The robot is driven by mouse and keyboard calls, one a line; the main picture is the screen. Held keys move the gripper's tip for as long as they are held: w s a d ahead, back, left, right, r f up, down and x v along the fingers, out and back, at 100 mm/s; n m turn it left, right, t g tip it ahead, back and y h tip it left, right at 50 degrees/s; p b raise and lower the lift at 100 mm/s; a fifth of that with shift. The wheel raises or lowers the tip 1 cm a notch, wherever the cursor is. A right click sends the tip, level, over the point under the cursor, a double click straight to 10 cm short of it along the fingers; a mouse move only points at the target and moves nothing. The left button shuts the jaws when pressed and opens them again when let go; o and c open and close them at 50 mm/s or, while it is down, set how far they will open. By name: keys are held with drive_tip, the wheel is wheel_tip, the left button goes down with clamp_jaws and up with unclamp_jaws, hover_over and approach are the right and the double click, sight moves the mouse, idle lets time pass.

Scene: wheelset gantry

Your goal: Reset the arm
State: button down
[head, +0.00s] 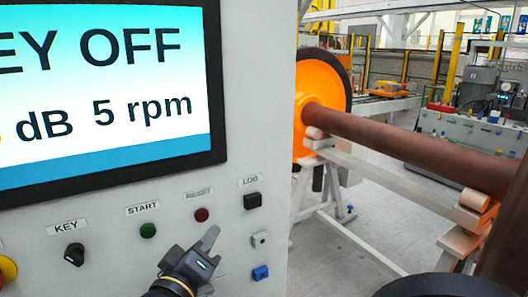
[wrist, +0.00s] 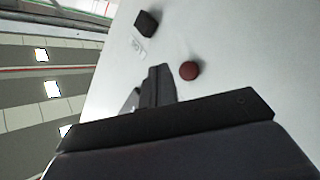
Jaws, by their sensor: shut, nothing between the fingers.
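My gripper (head: 209,239) is shut and empty in front of the grey control panel (head: 250,110), below the red RESET button (head: 201,214). In the wrist view my shut gripper (wrist: 158,72) points along the panel, with the red button (wrist: 189,70) to the right of the fingertips. I see a gap between fingers and button in the picture; contact with the panel cannot be told. A green START button (head: 148,230) and a black KEY switch (head: 74,254) sit to the left. The screen (head: 100,90) reads "EY OFF", "dB" and "5 rpm", its left part cut off.
A black LOG knob (head: 252,200), a white socket (head: 261,238) and a blue one (head: 261,272) are at the panel's right. A yellow button (head: 6,268) is at lower left. An orange wheel (head: 318,100) with a brown axle (head: 400,135) rests on a pale stand (head: 380,178).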

drive_tip(key=p, duration=0.4)
drive_tip(key=shift+w+a+r, duration=0.1)
drive_tip(key=shift+w+r, duration=0.1)
drive_tip(key=s+d+b, duration=0.3)
drive_tip(key=s, duration=0.2)
drive_tip(key=shift+s+d+f, duration=0.15)
drive_tip(key=shift+f, duration=0.1)
drive_tip(key=w+a, duration=0.1)
drive_tip(key=w+a+b, duration=0.1)
drive_tip(key=w, duration=0.1)
drive_tip(key=w+a+b, duration=0.1)
drive_tip(key=w, duration=0.1)
drive_tip(key=shift+a+f, duration=0.1)
drive_tip(key=shift+f, duration=0.15)
drive_tip(key=shift+s+b, duration=0.15)
drive_tip(key=shift+b, duration=0.9)
